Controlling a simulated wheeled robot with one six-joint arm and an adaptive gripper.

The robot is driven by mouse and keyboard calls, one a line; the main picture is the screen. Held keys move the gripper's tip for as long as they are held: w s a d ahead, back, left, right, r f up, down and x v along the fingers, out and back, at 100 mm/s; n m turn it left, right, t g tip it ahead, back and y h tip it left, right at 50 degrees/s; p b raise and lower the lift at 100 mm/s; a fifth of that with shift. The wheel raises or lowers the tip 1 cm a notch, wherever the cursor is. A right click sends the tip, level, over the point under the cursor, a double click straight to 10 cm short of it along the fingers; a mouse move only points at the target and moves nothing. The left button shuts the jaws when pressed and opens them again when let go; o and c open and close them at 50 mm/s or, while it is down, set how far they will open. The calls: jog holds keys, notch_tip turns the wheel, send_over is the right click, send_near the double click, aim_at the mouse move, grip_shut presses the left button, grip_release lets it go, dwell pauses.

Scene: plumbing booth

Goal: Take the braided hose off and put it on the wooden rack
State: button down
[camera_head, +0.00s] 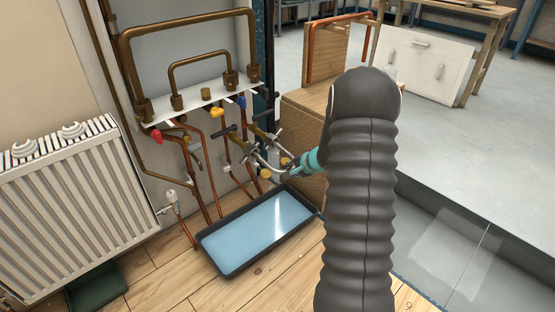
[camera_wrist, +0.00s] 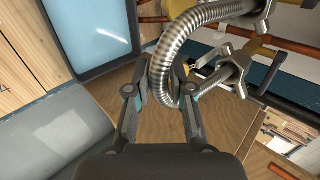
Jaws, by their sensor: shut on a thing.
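The braided hose (camera_wrist: 166,58) is a curved, silvery, ribbed tube in the wrist view. It bends down from a winged metal fitting at the upper right. My gripper (camera_wrist: 163,85) is shut around the hose's bend, one finger on each side. In the head view my gripper (camera_head: 291,164) is at the brass valves and pipework, and the hose (camera_head: 264,160) is small and partly hidden. A wooden stand with a copper pipe (camera_head: 325,52) is behind; I cannot tell whether it is the rack.
A dark tray (camera_head: 231,270) with a bluish inside lies on the floor below the pipes. A white radiator (camera_head: 62,205) stands at left. A plywood box (camera_head: 304,109) is close behind my gripper. Copper pipes and valves crowd the left. Grey floor on the right is open.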

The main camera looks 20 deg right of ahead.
jog(key=s+d+b, duration=0.4)
jog(key=s+b, duration=0.1)
jog(key=s, duration=0.7)
jog(key=shift+s+d+b, duration=0.15)
jog(key=shift+d+b, duration=0.05)
jog(key=shift+b, duration=0.1)
dwell(0.9)
